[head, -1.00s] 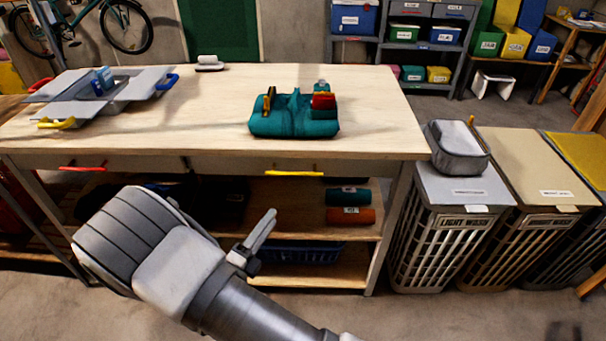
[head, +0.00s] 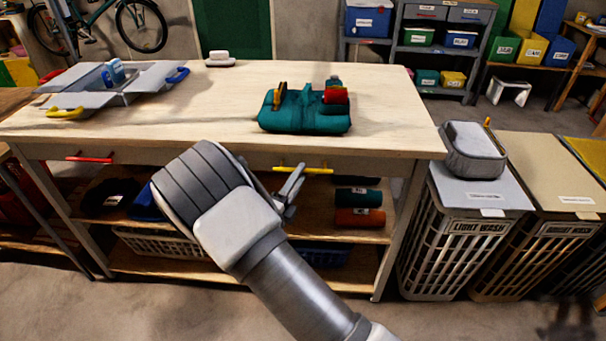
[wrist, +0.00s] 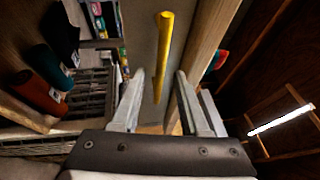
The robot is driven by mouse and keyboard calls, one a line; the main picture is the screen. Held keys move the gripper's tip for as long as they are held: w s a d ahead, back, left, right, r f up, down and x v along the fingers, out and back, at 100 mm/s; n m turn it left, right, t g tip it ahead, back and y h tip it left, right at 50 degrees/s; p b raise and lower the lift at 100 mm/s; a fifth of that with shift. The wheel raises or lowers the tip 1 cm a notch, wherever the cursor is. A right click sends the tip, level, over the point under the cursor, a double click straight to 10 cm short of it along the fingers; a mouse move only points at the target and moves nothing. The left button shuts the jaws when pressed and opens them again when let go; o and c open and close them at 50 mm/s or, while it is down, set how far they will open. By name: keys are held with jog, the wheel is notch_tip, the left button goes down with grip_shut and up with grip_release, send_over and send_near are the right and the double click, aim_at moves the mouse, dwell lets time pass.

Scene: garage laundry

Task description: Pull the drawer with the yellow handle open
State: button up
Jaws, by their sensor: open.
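The yellow handle (head: 303,169) is a bar on the front of the right drawer (head: 352,167), under the workbench top. The drawer front looks flush with the bench. In the wrist view the yellow handle (wrist: 164,52) lies ahead of my gripper, lined up with the gap between the fingers. My gripper (head: 294,186) is just below the handle in the head view. It also shows in the wrist view (wrist: 158,88), with its two fingers apart and nothing clearly held between them. I cannot tell from these frames whether a finger touches the handle.
A red handle (head: 90,159) marks another drawer to the left. The workbench top (head: 220,110) carries a teal tool bag (head: 305,112) and a grey open box (head: 125,85). Rolled cloths (head: 360,217) lie on the shelf below. Laundry hampers (head: 462,235) stand at the right.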

jog(key=shift+x, duration=1.4)
grip_shut()
dwell(0.4)
